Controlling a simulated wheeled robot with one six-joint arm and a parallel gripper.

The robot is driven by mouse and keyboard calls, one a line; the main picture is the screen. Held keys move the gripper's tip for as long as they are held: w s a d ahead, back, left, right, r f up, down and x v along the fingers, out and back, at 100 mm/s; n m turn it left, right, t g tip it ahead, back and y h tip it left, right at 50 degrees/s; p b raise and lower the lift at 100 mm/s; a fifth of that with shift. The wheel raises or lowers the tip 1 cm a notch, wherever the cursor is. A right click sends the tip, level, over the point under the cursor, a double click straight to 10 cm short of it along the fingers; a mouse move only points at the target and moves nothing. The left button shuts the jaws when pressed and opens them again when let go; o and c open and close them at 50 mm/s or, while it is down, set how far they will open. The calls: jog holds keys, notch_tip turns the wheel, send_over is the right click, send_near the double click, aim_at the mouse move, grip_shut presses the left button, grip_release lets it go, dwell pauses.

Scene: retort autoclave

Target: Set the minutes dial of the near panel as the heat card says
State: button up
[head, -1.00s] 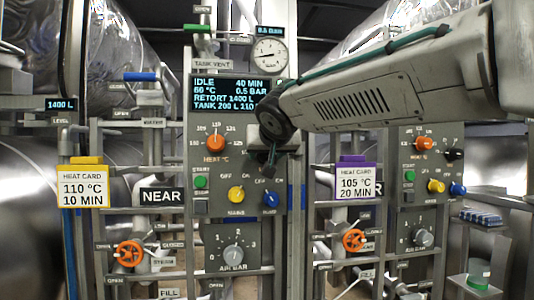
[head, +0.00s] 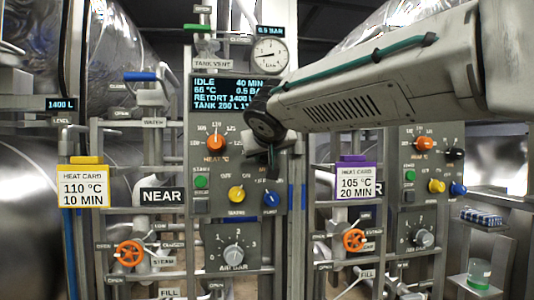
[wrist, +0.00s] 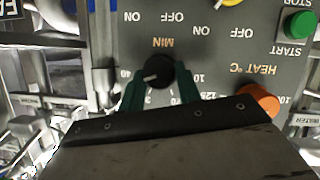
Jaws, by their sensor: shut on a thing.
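The near panel (head: 196,230) stands mid-picture in the head view, beside the NEAR sign. Its display (head: 222,96) reads IDLE and 40 MIN. The yellow heat card (head: 84,189) at left reads 110 °C, 10 MIN. The black minutes dial (wrist: 158,70) shows in the wrist view under an upside-down MIN label; its white mark points left toward the 40. My gripper (wrist: 159,76) is shut on this dial, one teal finger on each side. In the head view my gripper (head: 272,168) and arm hide the dial and part of the display.
The orange heat knob (head: 216,142) is left of my gripper, with yellow (head: 236,194) and blue (head: 271,198) knobs below. A green start button (head: 201,181) is nearby.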

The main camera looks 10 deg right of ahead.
jog(key=n+t+h, duration=0.1)
jog(key=n, duration=0.3)
jog(key=n+t+h, duration=0.1)
jog(key=n+h, duration=0.1)
jog(key=n, duration=0.2)
jog(key=f+n+t+h, duration=0.1)
jog(key=n+h, duration=0.1)
jog(key=n, duration=0.1)
jog(key=shift+a+n, duration=0.4)
jog(key=n, duration=0.2)
jog(key=n+t, duration=0.1)
jog(key=shift+f+n+t+h, duration=0.2)
jog(key=shift+n+t+h, duration=0.1)
jog(key=shift+n, duration=0.1)
jog(key=n, duration=0.2)
jog(key=n+t, duration=0.1)
jog(key=n, duration=0.1)
jog(key=shift+d+f+t, duration=0.15)
jog(key=shift+t, duration=0.15)
jog(key=n+t+y, duration=0.1)
jog(key=n+y, duration=0.1)
jog(key=n, duration=0.2)
jog(key=shift+d+f+n, duration=0.1)
jog(key=shift+n, duration=0.2)
jog(key=shift+d+n+t+y, duration=0.1)
jog(key=shift+n+t+y, duration=0.4)
jog(key=shift+n, duration=0.8)
jog(key=shift+n+t+y, duration=0.2)
jog(key=shift+n+y, duration=0.6)
jog(key=shift+n, duration=0.5)
